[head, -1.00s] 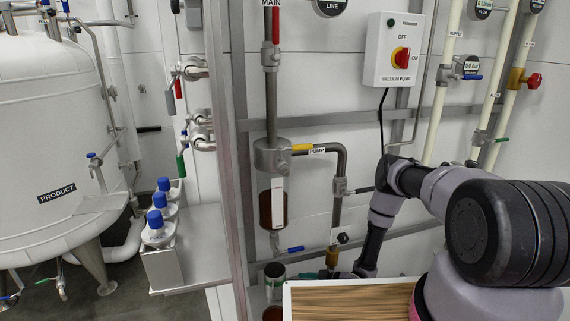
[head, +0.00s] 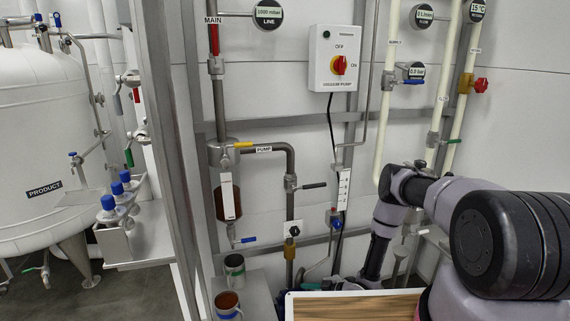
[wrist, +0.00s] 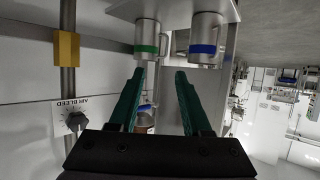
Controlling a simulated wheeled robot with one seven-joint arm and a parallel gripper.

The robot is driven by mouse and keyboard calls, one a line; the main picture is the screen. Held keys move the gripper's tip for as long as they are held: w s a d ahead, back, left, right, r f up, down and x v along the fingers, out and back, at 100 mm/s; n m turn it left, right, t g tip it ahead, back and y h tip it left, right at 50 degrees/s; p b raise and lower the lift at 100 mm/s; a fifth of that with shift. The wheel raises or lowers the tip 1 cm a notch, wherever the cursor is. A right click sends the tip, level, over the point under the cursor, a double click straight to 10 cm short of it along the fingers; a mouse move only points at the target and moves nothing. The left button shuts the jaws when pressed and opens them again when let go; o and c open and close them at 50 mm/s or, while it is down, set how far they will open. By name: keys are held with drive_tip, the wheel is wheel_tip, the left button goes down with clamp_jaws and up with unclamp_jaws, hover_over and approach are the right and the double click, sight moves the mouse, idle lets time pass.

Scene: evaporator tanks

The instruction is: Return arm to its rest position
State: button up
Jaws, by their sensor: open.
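My gripper (wrist: 160,76) shows in the wrist view with two green fingers apart and nothing between them. Beyond the fingertips are a metal cup with a green band (wrist: 147,40) and one with a blue band (wrist: 205,40), apart from the fingers as far as I can tell.
A wall of pipes and valves stands close to my arm, with the vacuum pump switch box (head: 337,58) above. The AIR BLEED knob (wrist: 76,121) is left of my gripper. A wooden-topped board (head: 352,306) is in front. The product tank (head: 40,140) stands far left.

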drive_tip(key=w+d+r+m+t+h, duration=0.1)
drive_tip(key=w+d+r+h, duration=0.25)
drive_tip(key=w+r, duration=0.55)
drive_tip(key=w+d+r+m+h, duration=0.1)
drive_tip(key=w+d+r+h, duration=0.1)
drive_tip(key=w+d+r, duration=0.5)
drive_tip(key=w+d+r+m+t+h, duration=0.1)
drive_tip(key=w+d+r+m+h, duration=0.15)
drive_tip(key=r, duration=1.15)
drive_tip(key=w+d+r+m+t+h, duration=0.15)
drive_tip(key=d+r, duration=0.25)
drive_tip(key=r, duration=1.1)
drive_tip(key=s+d+r+m+g+h, duration=0.1)
drive_tip(key=s+d+r+m, duration=0.15)
drive_tip(key=s+r, duration=0.75)
drive_tip(key=s+d+r+m+g+h, duration=0.15)
drive_tip(key=s+r+m, duration=0.4)
drive_tip(key=r, duration=0.75)
drive_tip(key=s+a+r+m+y, duration=0.1)
drive_tip(key=s+a+r, duration=0.1)
drive_tip(key=s, duration=1.1)
drive_tip(key=s+a+r+m+y, duration=0.1)
drive_tip(key=s+r, duration=0.3)
drive_tip(key=s, duration=0.9)
drive_tip(key=shift+s+a+m, duration=0.15)
drive_tip(key=shift+a+m, duration=0.25)
drive_tip(key=shift+a, duration=0.1)
